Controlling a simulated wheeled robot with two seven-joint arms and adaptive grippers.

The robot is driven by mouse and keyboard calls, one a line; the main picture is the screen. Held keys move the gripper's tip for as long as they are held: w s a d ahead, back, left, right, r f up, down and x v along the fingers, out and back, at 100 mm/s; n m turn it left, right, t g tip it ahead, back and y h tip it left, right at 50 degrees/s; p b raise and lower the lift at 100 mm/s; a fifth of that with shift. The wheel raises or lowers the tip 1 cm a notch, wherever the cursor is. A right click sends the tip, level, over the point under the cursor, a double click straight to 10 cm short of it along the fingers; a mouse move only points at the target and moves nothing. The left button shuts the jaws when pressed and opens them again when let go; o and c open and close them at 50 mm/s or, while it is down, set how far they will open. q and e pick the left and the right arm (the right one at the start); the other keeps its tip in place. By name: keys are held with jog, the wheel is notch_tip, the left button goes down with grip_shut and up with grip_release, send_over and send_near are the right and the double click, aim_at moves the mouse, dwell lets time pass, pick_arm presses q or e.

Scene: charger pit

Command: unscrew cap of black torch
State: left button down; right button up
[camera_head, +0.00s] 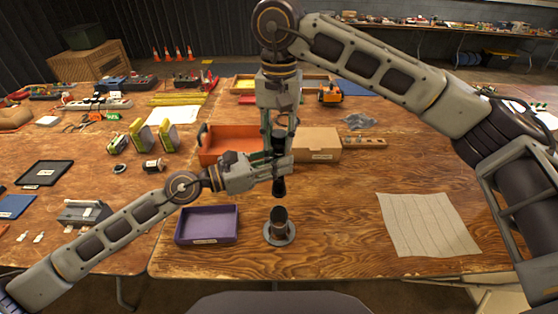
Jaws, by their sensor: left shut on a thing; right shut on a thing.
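The black torch (279,187) is upright in the air over the table's middle, its wider end down. My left gripper (284,167) comes in from the left and is shut on the torch's body. My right gripper (279,147) reaches down from above and is shut on the upper part of the torch, just above the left gripper. The fingers hide much of the torch, so I cannot tell where the cap meets the body.
A dark cup-like holder on a round base (291,239) stands below the torch. A purple tray (207,240) lies left of it. An orange tray (222,158) and a cardboard box (317,158) are behind. A pale cloth (428,224) lies right; wood between is clear.

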jog(key=shift+n, duration=0.9)
jog(key=shift+n, duration=2.8)
jog(key=shift+f, duration=0.1)
jog(key=shift+n, duration=2.9)
